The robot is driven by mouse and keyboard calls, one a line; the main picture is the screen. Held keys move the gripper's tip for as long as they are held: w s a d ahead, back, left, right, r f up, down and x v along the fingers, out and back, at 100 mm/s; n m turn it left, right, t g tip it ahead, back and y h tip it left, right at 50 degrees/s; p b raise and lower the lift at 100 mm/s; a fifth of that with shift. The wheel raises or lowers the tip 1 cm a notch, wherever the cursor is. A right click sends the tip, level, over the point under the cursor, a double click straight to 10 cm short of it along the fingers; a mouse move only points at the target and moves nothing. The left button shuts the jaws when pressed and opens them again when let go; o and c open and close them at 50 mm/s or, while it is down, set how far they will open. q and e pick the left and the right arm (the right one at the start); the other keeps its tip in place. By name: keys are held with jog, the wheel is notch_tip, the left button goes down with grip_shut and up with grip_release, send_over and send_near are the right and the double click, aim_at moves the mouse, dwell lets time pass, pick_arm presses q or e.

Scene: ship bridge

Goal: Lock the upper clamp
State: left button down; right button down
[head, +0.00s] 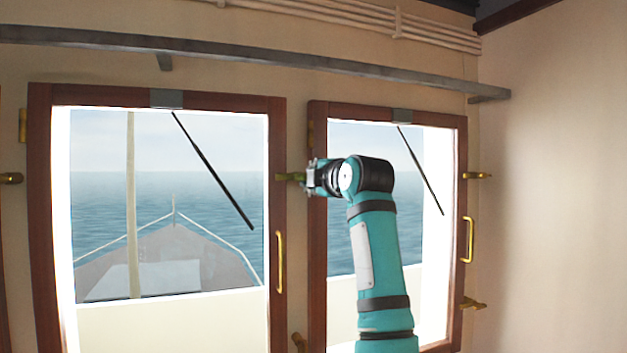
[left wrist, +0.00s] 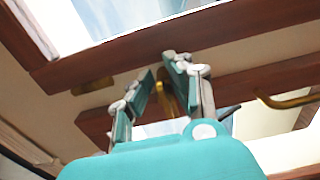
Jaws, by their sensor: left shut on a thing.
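The upper clamp (head: 287,177) is a small brass fitting at the right edge of the left window frame (head: 277,130). My left gripper (head: 308,178) reaches it from the right, in front of the gap between the two windows, and is shut on it. In the left wrist view the brass clamp (left wrist: 165,97) shows between the two teal fingers of my left gripper (left wrist: 160,72), partly hidden by them. I cannot tell the clamp's exact angle. My right gripper is in neither view.
The right window frame (head: 317,235) stands beside the gripper. A lower brass clamp (head: 298,342) sits below. Brass handles (head: 280,262) stick out from the frames. Other brass clamps (head: 477,175) sit at the right. A grey rail (head: 250,55) runs above the windows.

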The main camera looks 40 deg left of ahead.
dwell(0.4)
pick_arm(q)
jog(key=c, duration=1.2)
grip_release()
jog(key=shift+c, duration=0.2)
jog(key=v, duration=1.2)
